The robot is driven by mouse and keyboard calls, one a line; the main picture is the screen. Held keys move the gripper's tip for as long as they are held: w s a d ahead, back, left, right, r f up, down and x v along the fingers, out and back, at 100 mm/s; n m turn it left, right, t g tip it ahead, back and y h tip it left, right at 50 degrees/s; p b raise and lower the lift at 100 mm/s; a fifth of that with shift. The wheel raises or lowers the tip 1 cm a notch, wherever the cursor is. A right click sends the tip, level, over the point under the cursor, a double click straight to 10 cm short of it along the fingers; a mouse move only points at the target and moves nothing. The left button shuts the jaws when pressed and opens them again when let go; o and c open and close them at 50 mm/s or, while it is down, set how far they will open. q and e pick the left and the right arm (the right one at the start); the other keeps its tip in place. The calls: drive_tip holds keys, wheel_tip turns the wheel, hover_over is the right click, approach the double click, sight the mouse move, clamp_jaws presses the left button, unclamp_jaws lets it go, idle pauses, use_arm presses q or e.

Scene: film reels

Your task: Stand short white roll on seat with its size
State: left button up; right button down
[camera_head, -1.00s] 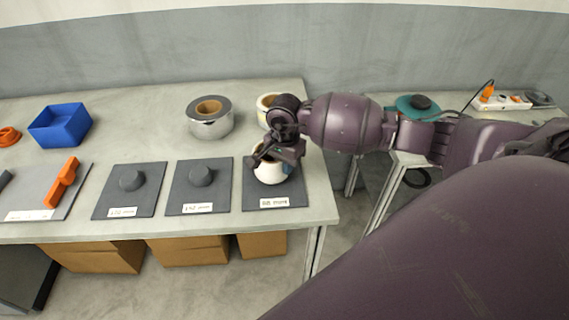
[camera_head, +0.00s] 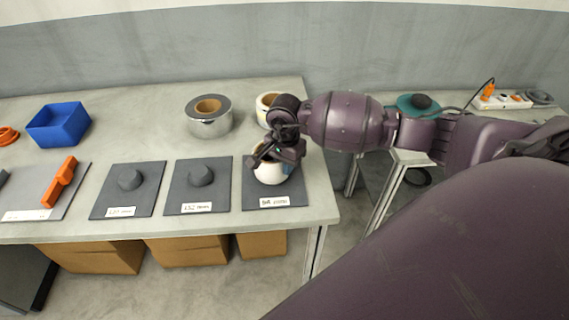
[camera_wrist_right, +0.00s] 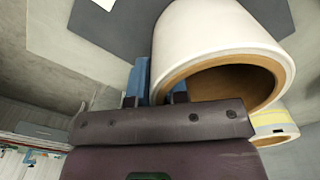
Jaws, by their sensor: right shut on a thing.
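A short white roll (camera_head: 270,174) with a brown core stands over the rightmost dark grey seat plate (camera_head: 292,191), which has a white label at its front. My right gripper (camera_head: 276,155) is shut on the roll's wall from above. In the right wrist view, the white roll (camera_wrist_right: 215,35) shows its hollow brown core, with a blue fingertip (camera_wrist_right: 137,80) at its wall. I cannot tell whether the roll touches the plate. Two other seat plates, the middle one (camera_head: 198,199) and the left one (camera_head: 128,203), have bare round pegs. My left gripper is not in view.
A silver roll (camera_head: 209,125) stands behind the seats. A pale roll (camera_head: 265,104) stands behind my right gripper. A blue bin (camera_head: 59,126) and an orange tool (camera_head: 61,183) on a grey plate are at left. Bare table lies between.

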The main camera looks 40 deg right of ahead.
drive_tip(key=shift+f, duration=0.25)
drive_tip(key=c, duration=1.4)
unclamp_jaws()
drive_tip(key=shift+r+p, duration=2.4)
drive_tip(key=shift+r, duration=3.1)
